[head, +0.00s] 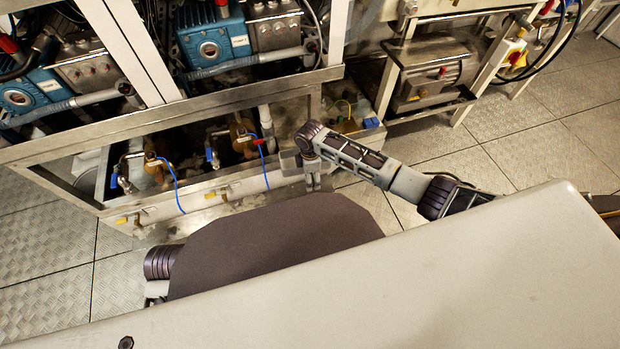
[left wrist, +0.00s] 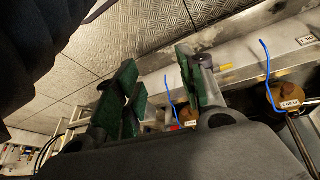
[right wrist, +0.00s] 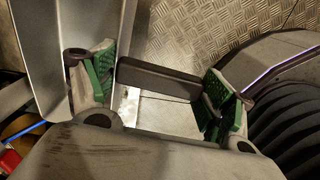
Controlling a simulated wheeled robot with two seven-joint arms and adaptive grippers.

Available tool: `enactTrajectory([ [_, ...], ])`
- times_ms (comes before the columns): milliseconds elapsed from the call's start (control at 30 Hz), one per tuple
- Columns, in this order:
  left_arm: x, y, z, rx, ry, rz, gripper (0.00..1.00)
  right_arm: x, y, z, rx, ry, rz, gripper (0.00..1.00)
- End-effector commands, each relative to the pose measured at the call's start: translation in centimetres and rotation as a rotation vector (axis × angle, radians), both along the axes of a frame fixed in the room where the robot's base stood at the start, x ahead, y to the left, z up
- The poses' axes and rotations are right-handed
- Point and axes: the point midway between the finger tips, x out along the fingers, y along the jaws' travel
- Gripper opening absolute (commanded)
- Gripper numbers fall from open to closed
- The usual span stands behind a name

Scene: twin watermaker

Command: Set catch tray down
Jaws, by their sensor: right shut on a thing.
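My right gripper (head: 312,184) points down beside the right end of the low metal frame. In the right wrist view its green pads are apart, with a dark bar-shaped piece (right wrist: 160,80) held between them. I take this piece for a part of the catch tray; the rest of the tray I cannot make out clearly. Whether it touches the floor cannot be told. My left gripper (left wrist: 155,90) is open and empty in the left wrist view; in the head view it is hidden.
The metal frame (head: 190,118) holds valves with blue tubes (head: 177,188) at its front. Blue pumps (head: 213,45) sit above. A motor unit (head: 428,85) stands at the back right. Tread-plate floor (head: 45,250) is bare at the left, and also at the right (head: 540,150).

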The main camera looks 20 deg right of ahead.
Motion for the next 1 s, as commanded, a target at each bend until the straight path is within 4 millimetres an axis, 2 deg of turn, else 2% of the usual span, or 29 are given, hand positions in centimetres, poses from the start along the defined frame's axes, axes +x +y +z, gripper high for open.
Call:
enactTrajectory([
  [33,0.0,0.2,1.1,0.011,0.007,-0.001,0.40,0.1,0.0,1.2,0.002,-0.004,0.000,0.36],
  [167,-0.4,0.7,2.6,0.034,0.029,-0.003,0.40,0.1,0.0,2.9,0.001,-0.003,0.001,0.36],
  [400,-0.5,1.1,2.5,0.054,0.055,-0.001,0.40,0.1,0.0,4.9,0.001,-0.002,0.001,0.36],
  [1000,-0.5,1.2,2.5,0.058,0.059,0.001,0.40,0.1,0.0,5.4,0.001,-0.003,0.001,0.36],
])
